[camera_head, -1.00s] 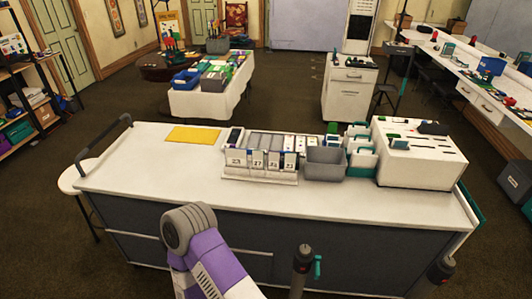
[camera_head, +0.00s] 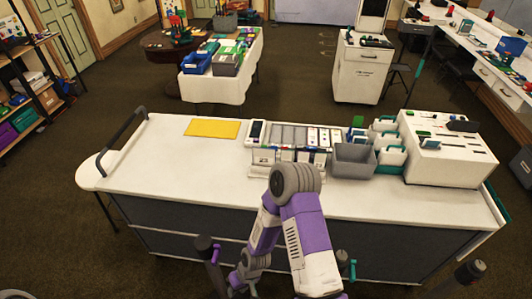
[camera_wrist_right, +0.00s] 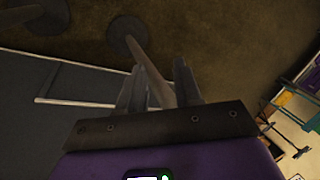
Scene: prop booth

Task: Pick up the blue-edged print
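No print with a clearly blue edge can be told apart at this size. A row of upright prints or cards (camera_head: 300,138) stands on the white-topped counter (camera_head: 180,175). Thin blue marks show among them, and my right arm hides part of the front of the row. My right arm's elbow is up before the counter, and its forearm runs down in front of it. My right gripper (camera_wrist_right: 160,85) shows in the wrist view, its fingers apart, pointing at the floor. A grey post shows between or behind the fingers; I cannot tell which. My left gripper is not in view.
A yellow sheet (camera_head: 212,128) lies left of the row. A grey bin (camera_head: 354,160) and a white slotted box (camera_head: 447,149) stand to the right. Dark posts (camera_head: 205,246) stand before the counter. The counter's left half is mostly clear.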

